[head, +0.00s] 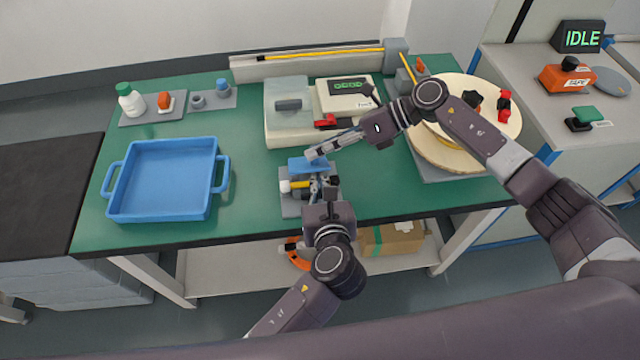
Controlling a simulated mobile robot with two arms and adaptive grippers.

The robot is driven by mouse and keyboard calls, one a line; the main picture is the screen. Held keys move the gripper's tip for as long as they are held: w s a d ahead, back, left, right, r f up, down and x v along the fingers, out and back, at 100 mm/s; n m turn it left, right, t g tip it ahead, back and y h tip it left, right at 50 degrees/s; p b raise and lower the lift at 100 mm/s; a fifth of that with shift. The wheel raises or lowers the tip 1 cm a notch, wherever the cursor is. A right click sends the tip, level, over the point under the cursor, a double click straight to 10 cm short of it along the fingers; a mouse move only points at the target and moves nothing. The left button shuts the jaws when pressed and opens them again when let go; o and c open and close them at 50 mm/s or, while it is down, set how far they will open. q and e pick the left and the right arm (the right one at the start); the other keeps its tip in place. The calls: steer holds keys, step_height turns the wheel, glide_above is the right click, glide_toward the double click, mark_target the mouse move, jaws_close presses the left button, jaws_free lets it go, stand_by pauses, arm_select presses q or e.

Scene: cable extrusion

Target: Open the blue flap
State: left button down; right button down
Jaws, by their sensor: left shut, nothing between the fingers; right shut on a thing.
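The blue flap (298,164) is at the back of a small grey device (291,209) near the table's front edge. My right gripper (313,155) reaches in from the right, and its fingertips are shut on the flap's upper edge. How far the flap is tilted is hard to tell. A white-and-yellow cable piece (296,185) lies across the device in front of the flap. My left gripper (317,178) is shut and empty over the device, just in front of the flap, and hides part of the device.
A blue tray (165,212) stands on the left of the green table (250,220). Behind the device is a machine with a clear lid (290,90) and a red part. A large cable reel (450,158) stands right, under my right arm. Small bottles and holders sit at the back left.

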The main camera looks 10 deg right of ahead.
arm_select(q)
steer(key=shift+w+r, duration=0.5)
steer(key=shift+r, duration=0.3)
arm_select(e)
steer(key=c, duration=1.7)
jaws_free()
steer(key=shift+s+f, duration=0.1)
steer(key=shift+f, duration=0.05)
steer(key=shift+c, duration=0.2)
